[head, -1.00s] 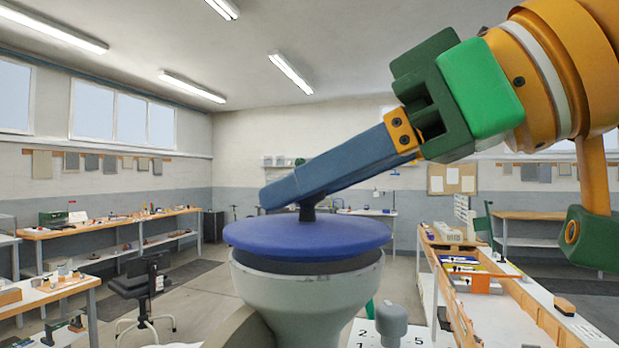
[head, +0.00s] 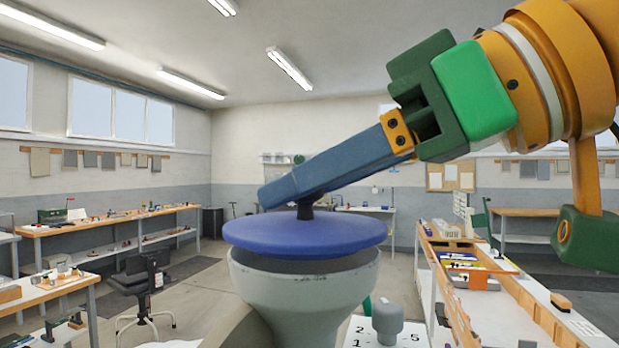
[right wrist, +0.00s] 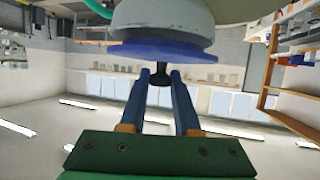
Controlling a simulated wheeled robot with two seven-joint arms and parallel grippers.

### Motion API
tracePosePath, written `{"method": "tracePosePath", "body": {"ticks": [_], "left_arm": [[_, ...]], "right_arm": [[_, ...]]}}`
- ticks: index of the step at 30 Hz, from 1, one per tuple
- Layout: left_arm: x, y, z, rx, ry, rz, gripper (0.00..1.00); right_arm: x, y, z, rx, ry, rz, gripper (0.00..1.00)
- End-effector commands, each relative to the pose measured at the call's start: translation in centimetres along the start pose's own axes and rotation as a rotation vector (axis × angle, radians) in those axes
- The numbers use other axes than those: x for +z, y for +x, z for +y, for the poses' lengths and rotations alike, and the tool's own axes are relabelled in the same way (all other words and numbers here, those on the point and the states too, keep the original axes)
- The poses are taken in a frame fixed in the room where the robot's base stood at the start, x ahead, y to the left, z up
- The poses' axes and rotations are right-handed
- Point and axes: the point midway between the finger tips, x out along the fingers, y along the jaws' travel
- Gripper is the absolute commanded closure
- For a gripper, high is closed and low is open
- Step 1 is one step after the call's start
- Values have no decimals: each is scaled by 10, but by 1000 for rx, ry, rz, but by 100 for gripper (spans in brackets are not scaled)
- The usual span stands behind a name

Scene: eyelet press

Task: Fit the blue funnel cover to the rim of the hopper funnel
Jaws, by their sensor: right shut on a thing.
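The blue funnel cover (head: 304,236) is a flat disc with a dark knob (head: 305,211) on top. My right gripper (head: 290,192) comes in tilted from the right, shut on the knob. In the right wrist view, the two fingers (right wrist: 160,78) pinch the knob, and the cover (right wrist: 165,49) lies across the pale grey hopper funnel (right wrist: 160,20). In the head view, the cover is level over the funnel (head: 305,298). A dark band shows between disc and front rim; the cover looks slightly above the rim. My left gripper is not in view.
A grey knob-like part (head: 387,322) stands right of the funnel, by a white numbered plate (head: 360,336). A bench with trays (head: 470,270) stands further right. Workbenches (head: 120,222) and a stool (head: 140,285) are at left. The air around the cover is clear.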

Motion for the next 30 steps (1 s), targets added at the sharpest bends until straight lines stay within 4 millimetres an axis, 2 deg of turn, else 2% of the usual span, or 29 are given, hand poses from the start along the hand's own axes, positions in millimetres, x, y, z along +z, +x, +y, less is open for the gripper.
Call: {"method": "tracePosePath", "body": {"ticks": [4,20,30], "left_arm": [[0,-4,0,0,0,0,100],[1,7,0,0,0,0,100],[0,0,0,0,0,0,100]], "right_arm": [[-1,1,2,-2,3,-3,100],[10,6,2,-2,4,-5,100],[5,4,2,-2,4,-6,100]]}}
